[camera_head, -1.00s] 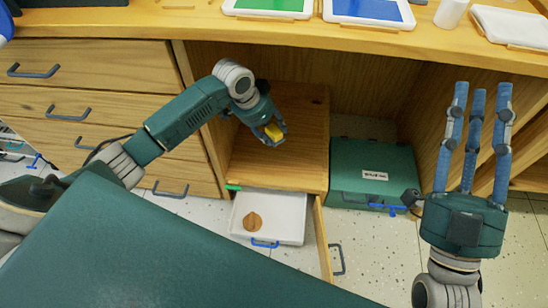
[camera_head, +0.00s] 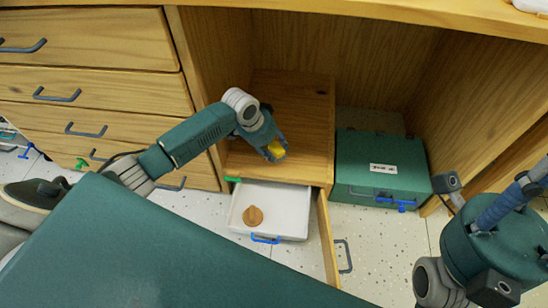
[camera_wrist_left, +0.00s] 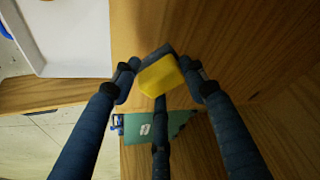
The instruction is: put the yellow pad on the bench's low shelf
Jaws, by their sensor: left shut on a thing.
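The yellow pad (camera_head: 276,150) is between the fingers of my left gripper (camera_head: 270,145), which is shut on it. The bench's low shelf (camera_head: 305,105) is the wooden surface inside the open bay, and the gripper with the pad is over its front part. In the left wrist view the pad (camera_wrist_left: 160,76) sits between the dark fingertips, with wood behind it. I cannot tell whether the pad touches the shelf. My right gripper (camera_head: 515,200) is at the right edge, its fingers partly cut off, away from the shelf.
Below the shelf an open drawer holds a white tray (camera_head: 285,222) with a round brown thing (camera_head: 253,216). A teal case (camera_head: 360,165) with a white label stands on the floor to the right. Closed drawers (camera_head: 90,100) are at left. The shelf's back part is clear.

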